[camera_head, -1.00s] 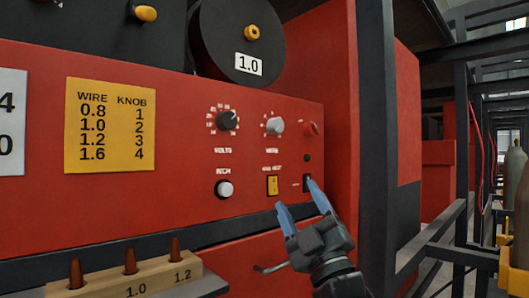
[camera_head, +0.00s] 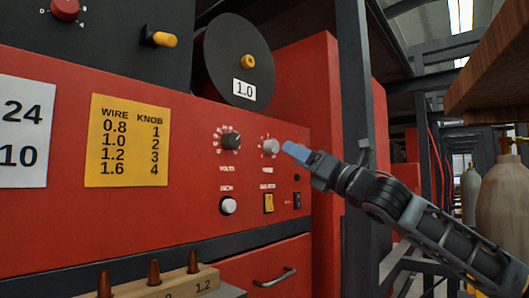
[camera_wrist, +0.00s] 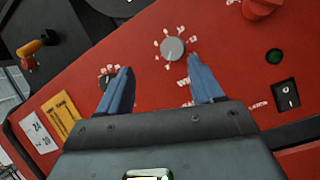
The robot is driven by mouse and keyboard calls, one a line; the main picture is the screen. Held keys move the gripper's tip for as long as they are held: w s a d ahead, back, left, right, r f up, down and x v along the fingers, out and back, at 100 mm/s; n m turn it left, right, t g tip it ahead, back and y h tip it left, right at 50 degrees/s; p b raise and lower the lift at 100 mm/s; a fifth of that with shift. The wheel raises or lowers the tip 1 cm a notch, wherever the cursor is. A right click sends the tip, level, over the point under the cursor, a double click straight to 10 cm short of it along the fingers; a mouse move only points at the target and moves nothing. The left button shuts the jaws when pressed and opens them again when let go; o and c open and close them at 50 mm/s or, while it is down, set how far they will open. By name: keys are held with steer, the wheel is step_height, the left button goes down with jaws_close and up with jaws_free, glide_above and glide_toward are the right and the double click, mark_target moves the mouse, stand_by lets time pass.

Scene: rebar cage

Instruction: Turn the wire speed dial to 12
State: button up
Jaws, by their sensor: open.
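The wire speed dial (camera_head: 270,147) is a light grey knob ringed with white marks on the red panel, labelled below in small blurred letters. It also shows in the wrist view (camera_wrist: 172,49), between and just beyond the fingertips. My gripper (camera_head: 294,151) is at the right of this dial in the head view, its blue fingers apart. In the wrist view my gripper (camera_wrist: 159,64) is open and empty, with the dial nearer the right finger. I cannot tell whether a finger touches it. The number its pointer shows is too small to read.
The black volts dial (camera_head: 231,141) is left of the grey one. Below are a white button (camera_head: 228,206), a yellow switch (camera_head: 268,203) and a black rocker (camera_wrist: 286,95). A yellow card (camera_head: 127,141) pairs wire sizes with knob numbers. A white card (camera_head: 22,130) reads 24 and 10. The spool (camera_head: 237,62) is tagged 1.0.

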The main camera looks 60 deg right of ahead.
mark_target(276, 147)
steer(key=shift+n+g+h, duration=0.3)
steer(key=shift+n+g, duration=0.1)
steer(key=shift+n, duration=0.2)
steer(key=x, duration=0.2)
steer(key=d+p+x, duration=0.1)
steer(key=x, duration=0.2)
steer(key=p+x, duration=0.1)
steer(key=x, duration=0.1)
steer(key=shift+w+d+f, duration=0.15)
steer(key=shift+d+f, duration=0.05)
steer(key=shift+c, duration=0.5)
steer(key=c, duration=1)
steer(key=shift+o, duration=0.2)
